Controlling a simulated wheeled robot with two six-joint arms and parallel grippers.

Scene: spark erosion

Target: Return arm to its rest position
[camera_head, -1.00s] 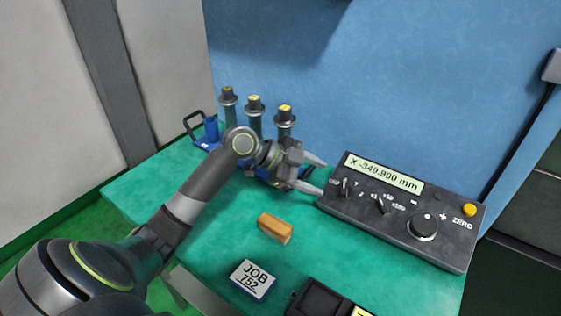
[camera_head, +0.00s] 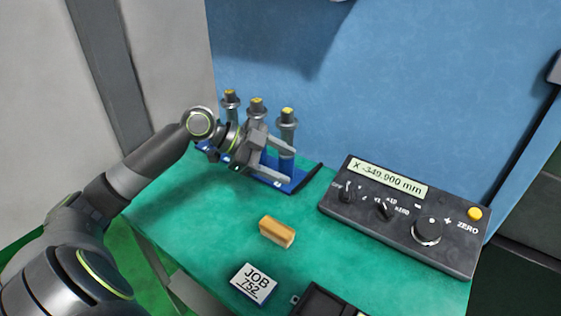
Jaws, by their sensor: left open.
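My left arm comes in from the left, bent over the left side of the green table (camera_head: 190,215). My left gripper (camera_head: 288,164) is open and empty, its two fingers pointing right. It is in front of the blue rack (camera_head: 300,183) and hides part of it. Several dark holders with yellow tops stand at the rack, among them the right one (camera_head: 287,125). I cannot tell from this view whether the gripper touches any of them. My right gripper is not in view.
A control box (camera_head: 400,215) reading X -349.900 mm stands at the right. A tan block (camera_head: 277,231), a JOB 752 card (camera_head: 254,284) and a dark tray (camera_head: 325,303) lie on the front part. A blue wall (camera_head: 400,80) rises behind.

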